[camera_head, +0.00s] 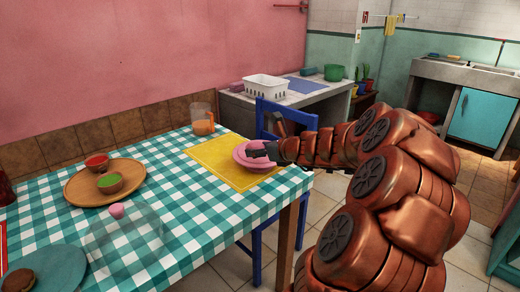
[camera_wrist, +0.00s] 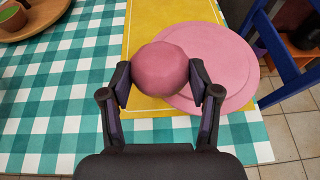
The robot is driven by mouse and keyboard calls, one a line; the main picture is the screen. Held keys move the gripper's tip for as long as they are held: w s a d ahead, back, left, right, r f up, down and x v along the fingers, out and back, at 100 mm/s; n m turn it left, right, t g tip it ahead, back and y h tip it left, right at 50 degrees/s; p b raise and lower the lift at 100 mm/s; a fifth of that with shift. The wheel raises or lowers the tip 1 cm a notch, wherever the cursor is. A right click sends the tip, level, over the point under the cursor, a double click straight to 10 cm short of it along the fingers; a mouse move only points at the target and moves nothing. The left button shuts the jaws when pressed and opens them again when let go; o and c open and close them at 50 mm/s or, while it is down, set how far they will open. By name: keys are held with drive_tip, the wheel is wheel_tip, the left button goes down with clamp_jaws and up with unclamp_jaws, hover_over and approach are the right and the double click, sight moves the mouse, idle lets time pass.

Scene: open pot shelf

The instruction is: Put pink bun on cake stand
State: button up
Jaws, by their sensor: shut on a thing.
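The pink bun (camera_wrist: 160,67) is a smooth round ball between the two fingers of my gripper (camera_wrist: 160,82), which is shut on it. A flat round pink piece (camera_wrist: 222,62), which looks like the cake stand, lies on the yellow mat, partly past its right edge. In the wrist view the bun overlaps the left part of this piece; I cannot tell if they touch. In the head view my gripper (camera_head: 262,150) is over the pink piece (camera_head: 242,158), and the bun is not clearly seen there.
A clear glass dome (camera_head: 125,240) with a pink knob (camera_head: 117,210) stands on the checked table. A glass jug (camera_head: 202,118) stands behind the yellow mat (camera_head: 210,160). A blue chair (camera_head: 262,200) is at the table's right edge.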

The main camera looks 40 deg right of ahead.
drive_tip(key=w+d, duration=0.4)
drive_tip(key=d, duration=0.1)
drive_tip(key=w+d+f, duration=0.1)
drive_tip(key=w+d, duration=0.1)
drive_tip(key=shift+d, duration=0.25)
drive_tip(key=shift+s+f+b, duration=0.1)
drive_tip(key=shift+f+b, duration=0.65)
drive_tip(key=shift+f, duration=0.95)
drive_tip(key=o, duration=1.2)
drive_tip(key=shift+f, duration=0.1)
drive_tip(key=shift+c, duration=0.2)
drive_tip(key=shift+s+r, duration=0.15)
drive_tip(key=shift+r, duration=0.05)
drive_tip(key=p+v, duration=0.2)
drive_tip(key=v, duration=0.9)
drive_tip(key=shift+s, duration=0.35)
